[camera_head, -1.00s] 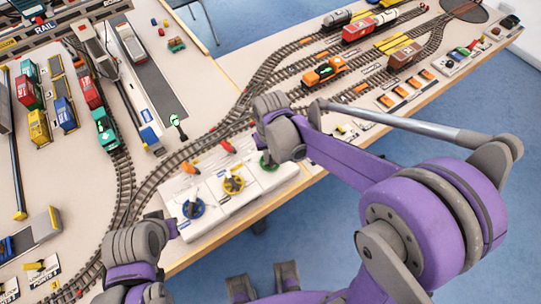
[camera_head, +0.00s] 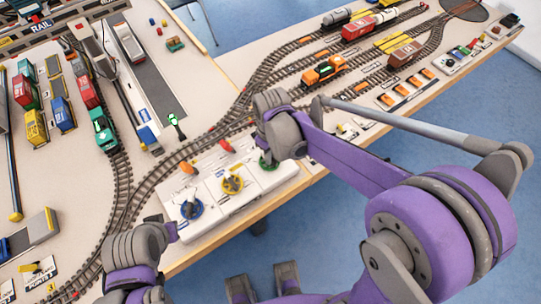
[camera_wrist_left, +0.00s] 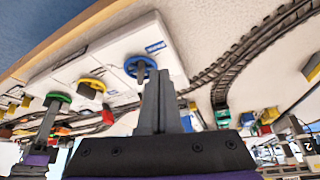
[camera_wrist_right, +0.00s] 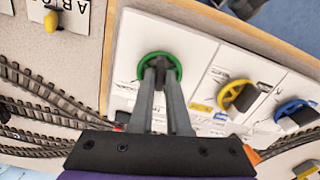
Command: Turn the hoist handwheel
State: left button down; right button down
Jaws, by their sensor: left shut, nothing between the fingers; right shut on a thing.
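Three handwheels stand on white control boxes at the table's front edge: blue (camera_head: 191,209), yellow (camera_head: 232,184) and green (camera_head: 267,163). I cannot read which is labelled hoist. My right gripper (camera_wrist_right: 158,72) is shut on the green handwheel's hub or grip; the green rim (camera_wrist_right: 176,64) circles its fingertips. In the head view my right wrist partly hides this wheel. My left gripper (camera_wrist_left: 156,78) is shut and empty. In the left wrist view its fingertips overlap the lower part of the blue handwheel (camera_wrist_left: 130,67); I cannot tell whether they touch.
Model tracks (camera_head: 150,184) curve behind the boxes. Red and orange levers (camera_head: 227,146) stand just behind the wheels. Wagons and containers (camera_head: 62,113) are at the left, trains (camera_head: 323,70) at the back right. Blue floor is open beyond the front edge.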

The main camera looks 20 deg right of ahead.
jog(key=n, duration=0.3)
jog(key=shift+w+n, duration=0.1)
jog(key=shift+n, duration=0.3)
jog(key=shift+w+d+n+b, duration=0.1)
jog(key=shift+n+b, duration=0.4)
jog(key=shift+n, duration=1.3)
jog(key=c, duration=0.9)
grip_release()
notch_tip(320, 180, up, 11)
jog(key=shift+f+p, duration=0.1)
jog(key=shift+p, duration=0.45)
